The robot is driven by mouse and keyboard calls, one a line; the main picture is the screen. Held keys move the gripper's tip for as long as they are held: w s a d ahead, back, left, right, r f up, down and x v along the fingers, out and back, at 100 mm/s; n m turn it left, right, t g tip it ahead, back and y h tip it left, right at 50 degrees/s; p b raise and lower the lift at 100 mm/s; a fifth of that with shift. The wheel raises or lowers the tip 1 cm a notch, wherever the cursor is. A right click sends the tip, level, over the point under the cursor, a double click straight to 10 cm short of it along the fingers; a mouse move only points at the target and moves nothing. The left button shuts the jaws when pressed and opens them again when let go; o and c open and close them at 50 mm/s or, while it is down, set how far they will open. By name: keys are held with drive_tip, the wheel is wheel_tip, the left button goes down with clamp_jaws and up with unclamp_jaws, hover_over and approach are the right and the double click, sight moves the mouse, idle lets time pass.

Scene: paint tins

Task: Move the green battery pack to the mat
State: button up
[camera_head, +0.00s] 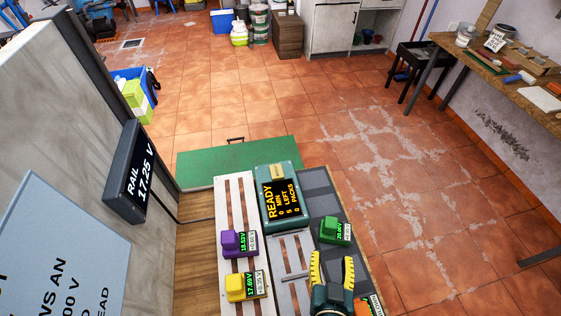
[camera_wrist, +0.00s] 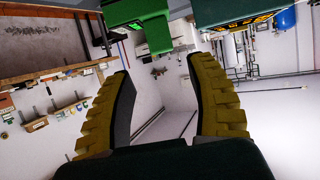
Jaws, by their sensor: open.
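The green battery pack (camera_head: 328,231) sits on the dark grey panelled strip (camera_head: 318,182) at the right of the bench, its display facing right. It also shows in the wrist view (camera_wrist: 153,37) at the top, beyond the fingertips. My gripper (camera_head: 332,258) has yellow ribbed fingers, spread apart and empty, just in front of the green pack in the head view. The fingers also show in the wrist view (camera_wrist: 160,68). I cannot tell whether the dark grey strip or the flat green surface (camera_head: 215,165) behind the bench is the mat.
A purple pack (camera_head: 232,242) and a yellow pack (camera_head: 240,288) sit on the striped rail board (camera_head: 236,195) at left. A teal box with a READY display (camera_head: 279,198) stands behind the green pack. An orange object (camera_head: 376,304) is partly hidden by my gripper.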

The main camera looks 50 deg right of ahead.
drive_tip(key=w+a+r+n+t+y, duration=0.2)
drive_tip(key=w+a+r+t, duration=0.2)
drive_tip(key=w+r, duration=0.6)
drive_tip(key=w+a+r+n+t+y, duration=0.25)
drive_tip(key=w+r+t, duration=0.35)
drive_tip(key=r, duration=0.7)
drive_tip(key=w+a+r+n+t+y, duration=0.1)
drive_tip(key=a+r+n+t+y, duration=0.1)
drive_tip(key=a+r, duration=0.3)
drive_tip(key=w+a+r+n+t+y, duration=0.1)
drive_tip(key=a+r+n+t+y, duration=0.2)
drive_tip(key=r, duration=1)
drive_tip(key=a+n+y, duration=0.2)
drive_tip(key=a, duration=0.1)
drive_tip(key=shift+a+r, duration=0.25)
drive_tip(key=shift+a, duration=0.05)
wheel_tip(320, 180, up, 16)
drive_tip(key=p, duration=1.5)
drive_tip(key=shift+f+p, duration=0.15)
drive_tip(key=shift+p, duration=0.25)
drive_tip(key=shift+h, duration=0.25)
